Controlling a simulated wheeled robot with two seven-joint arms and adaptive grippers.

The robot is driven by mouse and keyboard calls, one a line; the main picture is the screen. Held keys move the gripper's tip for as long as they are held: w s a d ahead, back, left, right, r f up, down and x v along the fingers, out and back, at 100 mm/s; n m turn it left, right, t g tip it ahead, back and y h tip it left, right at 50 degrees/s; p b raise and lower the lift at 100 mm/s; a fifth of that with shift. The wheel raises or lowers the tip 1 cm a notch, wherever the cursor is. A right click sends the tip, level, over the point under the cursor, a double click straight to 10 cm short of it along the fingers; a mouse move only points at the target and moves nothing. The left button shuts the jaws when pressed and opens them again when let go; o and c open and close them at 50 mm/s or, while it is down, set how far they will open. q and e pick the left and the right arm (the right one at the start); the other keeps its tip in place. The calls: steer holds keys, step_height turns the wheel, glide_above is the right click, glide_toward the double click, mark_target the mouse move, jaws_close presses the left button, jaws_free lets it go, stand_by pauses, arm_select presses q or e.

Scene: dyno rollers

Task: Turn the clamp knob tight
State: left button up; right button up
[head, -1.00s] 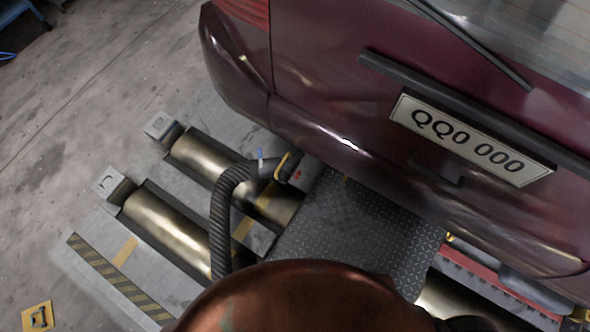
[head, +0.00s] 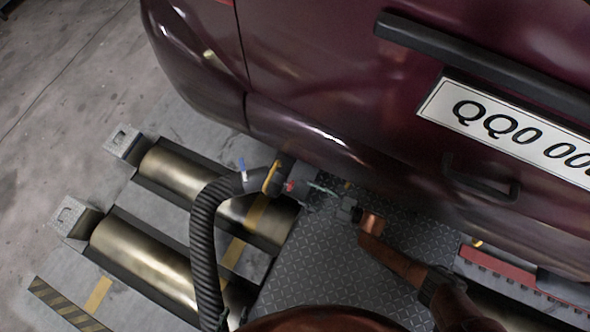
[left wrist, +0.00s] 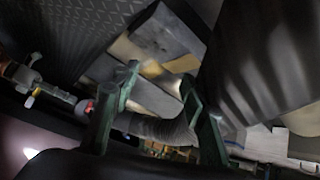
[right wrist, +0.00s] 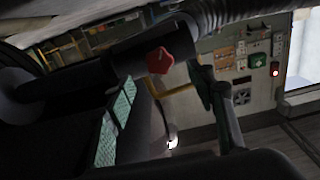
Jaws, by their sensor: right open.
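The red clamp knob (head: 290,186) sits on the end fitting of the dark corrugated hose (head: 203,245), under the car's rear bumper. It shows larger in the right wrist view (right wrist: 160,61) and small in the left wrist view (left wrist: 89,107). My right gripper (head: 322,191) is open just right of the knob; in its wrist view the knob appears between the spread fingers, with no clear contact. My left gripper (left wrist: 162,95) has its fingers apart, with hose visible between them; whether they press on it is unclear. In the head view it is barely visible at the hose's bottom.
The maroon car (head: 330,70) overhangs the fitting closely. Metal rollers (head: 150,255) lie left of the treadplate (head: 320,260). A red-edged part (head: 505,272) lies at right. The concrete floor at upper left is clear.

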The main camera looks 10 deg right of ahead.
mark_target(290, 185)
arm_select(q)
steer(key=shift+s+a+f+t+b, duration=0.1)
steer(key=shift+s+f+t+b, duration=0.45)
steer(key=shift+f+b, duration=0.25)
arm_select(e)
steer(key=x, duration=0.6)
steer(key=shift+w, duration=0.15)
steer(key=shift+c, duration=1.4)
steer(key=c, duration=0.9)
arm_select(q)
steer(key=shift+s+r, duration=0.1)
steer(key=shift+r, duration=0.4)
